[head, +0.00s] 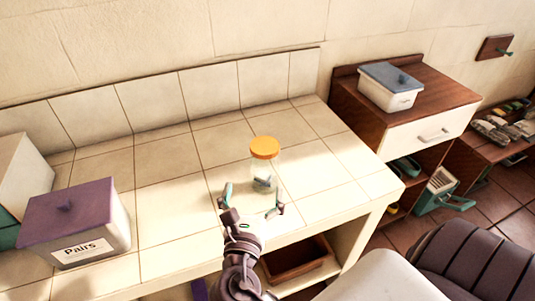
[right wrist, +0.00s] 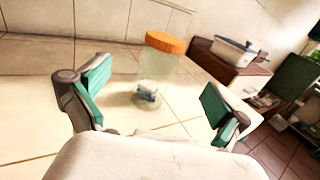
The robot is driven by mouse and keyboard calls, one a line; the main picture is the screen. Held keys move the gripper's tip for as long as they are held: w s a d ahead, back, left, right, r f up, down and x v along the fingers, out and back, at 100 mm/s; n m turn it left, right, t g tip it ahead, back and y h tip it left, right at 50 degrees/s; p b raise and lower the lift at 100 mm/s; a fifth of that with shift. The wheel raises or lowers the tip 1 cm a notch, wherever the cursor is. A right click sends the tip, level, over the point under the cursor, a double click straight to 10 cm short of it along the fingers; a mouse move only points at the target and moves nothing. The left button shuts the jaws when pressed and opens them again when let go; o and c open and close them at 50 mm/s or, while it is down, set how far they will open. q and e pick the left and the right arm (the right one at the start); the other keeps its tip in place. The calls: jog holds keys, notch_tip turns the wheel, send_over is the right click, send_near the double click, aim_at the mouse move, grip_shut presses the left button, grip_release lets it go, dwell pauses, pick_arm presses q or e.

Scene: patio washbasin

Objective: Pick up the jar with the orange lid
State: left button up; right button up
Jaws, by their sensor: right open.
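The clear jar (head: 264,178) with an orange lid (head: 264,147) stands upright on the tiled counter (head: 180,215). A small grey-blue item lies inside it. In the right wrist view the jar (right wrist: 156,80) stands ahead, between the two fingers in the picture. My right gripper (head: 253,195) is open and empty, in front of the jar on its near side. In the right wrist view the green finger pads of my right gripper (right wrist: 155,95) are spread wide, and no contact with the jar shows. My left gripper is not in view.
A box labelled "Pairs" (head: 90,240) with a purple lid stands at the counter's left. A wooden cabinet (head: 440,85) at the right holds a white container with a grey-blue lid (head: 390,88). The tiles around the jar are clear. A tiled backsplash (head: 155,98) rises behind.

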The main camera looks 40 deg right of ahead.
jog(key=p, duration=0.2)
send_near(266, 139)
jog(key=shift+w+d+f, duration=0.25)
jog(key=shift+w+f, duration=0.05)
jog(key=shift+w, duration=0.25)
jog(key=shift+w+d+f, duration=0.25)
jog(key=shift+w, duration=0.25)
jog(key=shift+w+d, duration=0.15)
jog(key=shift+w, duration=0.05)
jog(key=shift+w+d, duration=0.15)
jog(key=shift+d, duration=0.05)
jog(key=x, duration=0.2)
jog(key=p+x, duration=0.1)
jog(key=x, duration=0.1)
jog(key=shift+d+r, duration=0.15)
jog(key=shift+d, duration=0.25)
jog(key=shift+w+d, duration=0.1)
jog(key=shift+w, duration=0.05)
jog(key=c, duration=0.4)
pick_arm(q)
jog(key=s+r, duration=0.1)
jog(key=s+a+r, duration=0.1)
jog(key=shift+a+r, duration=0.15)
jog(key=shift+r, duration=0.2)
pick_arm(e)
jog(key=c, duration=1.4)
